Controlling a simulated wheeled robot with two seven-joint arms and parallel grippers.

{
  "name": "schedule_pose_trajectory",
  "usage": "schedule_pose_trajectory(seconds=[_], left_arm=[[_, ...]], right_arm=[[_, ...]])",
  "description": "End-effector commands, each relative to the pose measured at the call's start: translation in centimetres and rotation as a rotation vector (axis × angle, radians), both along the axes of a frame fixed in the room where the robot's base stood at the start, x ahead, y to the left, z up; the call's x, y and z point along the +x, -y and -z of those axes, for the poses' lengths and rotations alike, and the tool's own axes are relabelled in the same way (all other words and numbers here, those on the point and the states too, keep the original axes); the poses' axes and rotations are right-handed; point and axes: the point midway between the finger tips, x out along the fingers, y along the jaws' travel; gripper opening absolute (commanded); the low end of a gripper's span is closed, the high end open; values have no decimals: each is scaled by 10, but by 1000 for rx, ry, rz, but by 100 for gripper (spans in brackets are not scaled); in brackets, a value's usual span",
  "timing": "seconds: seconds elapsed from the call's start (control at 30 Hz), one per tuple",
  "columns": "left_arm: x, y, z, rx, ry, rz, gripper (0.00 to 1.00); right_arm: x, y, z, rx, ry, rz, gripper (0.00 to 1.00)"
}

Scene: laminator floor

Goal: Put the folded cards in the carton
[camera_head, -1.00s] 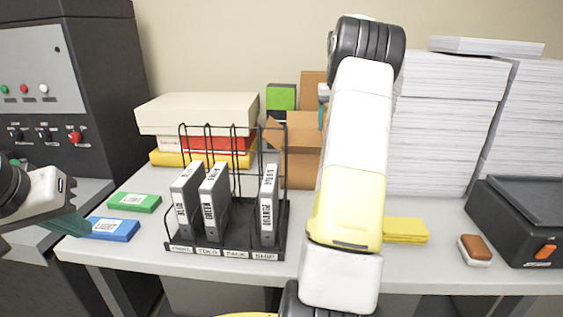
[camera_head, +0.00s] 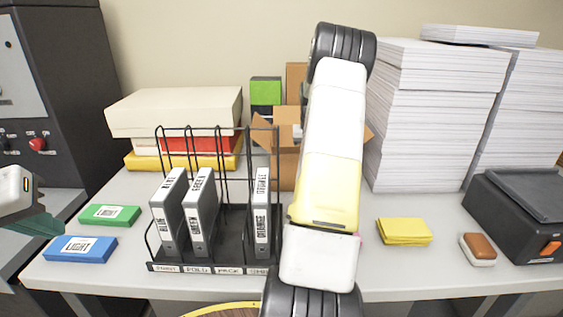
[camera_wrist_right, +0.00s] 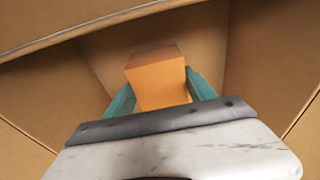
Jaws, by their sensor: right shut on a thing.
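The open brown carton (camera_head: 284,170) stands at the back of the table, flaps spread, partly hidden by my right arm. In the right wrist view, my right gripper (camera_wrist_right: 160,84) is shut on an orange block (camera_wrist_right: 160,78), with brown carton walls (camera_wrist_right: 245,60) around it. Whether the block touches the carton's bottom I cannot tell. In the head view the right gripper is hidden behind its arm. A yellow pack (camera_head: 404,231) lies right of my arm.
A black wire rack (camera_head: 230,267) with three grey binders (camera_head: 199,212) stands in front of the carton. Boxes (camera_head: 175,112) are piled behind it. Tall paper stacks (camera_head: 435,130), a brown-and-white block (camera_head: 478,248) and a black device (camera_head: 515,215) occupy the right.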

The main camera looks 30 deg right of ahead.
Motion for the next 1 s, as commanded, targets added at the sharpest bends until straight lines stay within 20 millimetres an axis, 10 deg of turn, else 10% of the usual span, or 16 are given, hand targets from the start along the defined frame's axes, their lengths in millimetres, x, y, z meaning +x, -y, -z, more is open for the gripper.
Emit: schedule_pose_trajectory(seconds=[0.57, 0.6, 0.7, 1.0], left_arm=[[0, 0, 0, 0, 0, 0, 0], [0, 0, 0, 0, 0, 0, 0], [0, 0, 0, 0, 0, 0, 0], [0, 0, 0, 0, 0, 0, 0]], right_arm=[[0, 0, 32, 0, 1, 0, 10], [0, 0, 33, 0, 0, 0, 65], [0, 0, 33, 0, 0, 0, 85], [0, 0, 32, 0, 0, 0, 85]])
